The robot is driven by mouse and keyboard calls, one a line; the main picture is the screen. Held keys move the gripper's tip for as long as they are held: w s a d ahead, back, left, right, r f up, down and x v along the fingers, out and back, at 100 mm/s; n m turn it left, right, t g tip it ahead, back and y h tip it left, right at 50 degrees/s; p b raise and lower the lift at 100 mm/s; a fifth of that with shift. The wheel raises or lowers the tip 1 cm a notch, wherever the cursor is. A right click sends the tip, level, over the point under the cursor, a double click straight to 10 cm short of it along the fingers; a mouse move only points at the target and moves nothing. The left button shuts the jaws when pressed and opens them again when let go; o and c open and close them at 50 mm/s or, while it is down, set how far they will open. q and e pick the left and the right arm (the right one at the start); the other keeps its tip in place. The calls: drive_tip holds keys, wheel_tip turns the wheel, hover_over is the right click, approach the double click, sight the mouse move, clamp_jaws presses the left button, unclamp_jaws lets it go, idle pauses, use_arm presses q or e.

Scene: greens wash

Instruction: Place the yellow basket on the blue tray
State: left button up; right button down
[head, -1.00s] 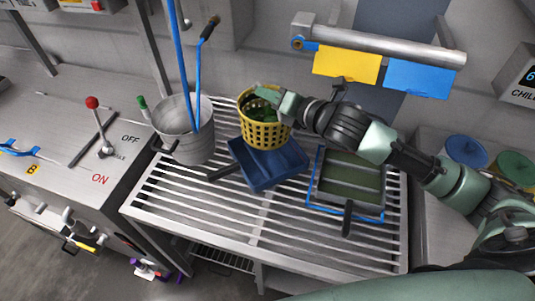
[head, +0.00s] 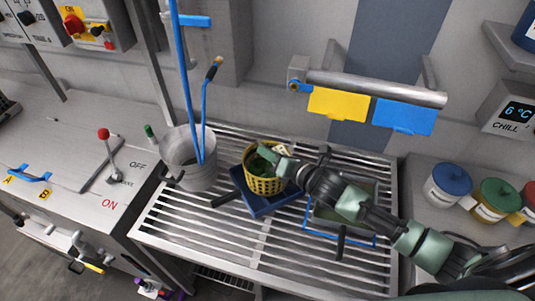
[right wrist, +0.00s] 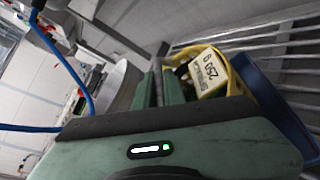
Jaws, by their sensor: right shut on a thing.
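The yellow basket (head: 264,182) is a perforated round basket with green leaves and a label inside. It is upright over the blue tray (head: 262,208), and its base looks to be at the tray's surface; I cannot tell whether it bears its weight there. My right gripper (head: 272,160) is shut on the basket's rim from the right. In the right wrist view, the basket (right wrist: 240,75) shows beyond the fingers with a "250 g" label, and the blue tray (right wrist: 282,110) lies right of it. My left gripper is not in view.
A metal bucket (head: 188,160) with a blue-handled tool stands left of the tray on the slatted rack (head: 190,228). A blue-edged framed tray (head: 318,232) with a handle lies right, under my arm. Yellow and blue cards (head: 338,103) hang behind.

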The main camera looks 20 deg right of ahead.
drive_tip(key=shift+f, duration=0.5)
drive_tip(key=c, duration=1.9)
unclamp_jaws()
drive_tip(key=shift+f, duration=0.2)
drive_tip(key=o, duration=0.4)
drive_tip(key=shift+r, duration=0.2)
drive_tip(key=b+v, duration=0.2)
drive_tip(key=v, duration=1)
